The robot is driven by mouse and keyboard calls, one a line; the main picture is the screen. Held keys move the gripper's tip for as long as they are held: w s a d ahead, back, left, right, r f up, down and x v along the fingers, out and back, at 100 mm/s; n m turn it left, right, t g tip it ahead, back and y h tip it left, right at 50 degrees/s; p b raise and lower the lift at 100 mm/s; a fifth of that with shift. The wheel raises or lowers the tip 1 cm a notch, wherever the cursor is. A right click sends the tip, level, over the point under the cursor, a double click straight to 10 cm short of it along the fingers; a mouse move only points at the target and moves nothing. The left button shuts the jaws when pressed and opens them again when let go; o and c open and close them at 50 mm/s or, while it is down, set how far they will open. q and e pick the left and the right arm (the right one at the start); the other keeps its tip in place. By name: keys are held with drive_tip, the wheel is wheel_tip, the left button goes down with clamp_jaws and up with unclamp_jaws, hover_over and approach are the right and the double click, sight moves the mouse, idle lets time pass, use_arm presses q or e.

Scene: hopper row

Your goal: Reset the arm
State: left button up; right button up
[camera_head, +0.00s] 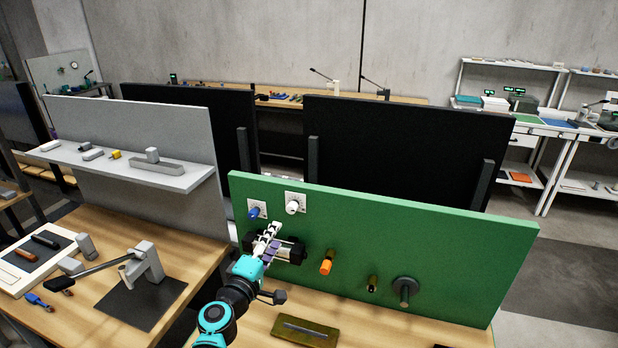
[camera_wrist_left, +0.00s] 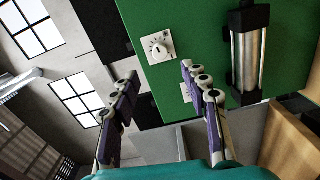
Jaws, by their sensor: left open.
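My left gripper (camera_head: 266,238) is in front of the green panel (camera_head: 450,258), close to its left part, and its arm rises from the bottom of the head view. In the left wrist view the two purple and grey fingers of the gripper (camera_wrist_left: 160,88) are spread apart with nothing between them. A white dial (camera_wrist_left: 160,47) on a square plate shows beyond the fingertips. A second white plate is partly hidden behind one finger. A silver cylinder with black ends (camera_wrist_left: 247,58) is mounted on the panel beside the fingers. My right gripper is in neither view.
The panel also carries a blue knob (camera_head: 254,212), a white knob (camera_head: 293,207), an orange knob (camera_head: 327,264) and a grey disc (camera_head: 404,289). An olive plate (camera_head: 305,331) lies on the table below. A lever press (camera_head: 148,262) stands on the left bench.

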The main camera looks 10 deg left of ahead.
use_arm(q)
drive_tip(key=s+d+f+m+g+h, duration=0.2)
drive_tip(key=s+d+m+g, duration=0.2)
drive_tip(key=s+d+m, duration=0.25)
drive_tip(key=s+a+f+m+g+y, duration=0.3)
drive_tip(key=s+f+m, duration=0.1)
drive_tip(key=s, duration=0.4)
drive_tip(key=s+a+f+m+g+y, duration=0.2)
drive_tip(key=s+f, duration=0.4)
drive_tip(key=s, duration=0.3)
drive_tip(key=shift+s+a+m+g+y+b, duration=0.2)
drive_tip(key=shift+a+m+g+y+b, duration=0.15)
drive_tip(key=shift+a+m+g, duration=0.65)
drive_tip(key=shift+a, duration=0.2)
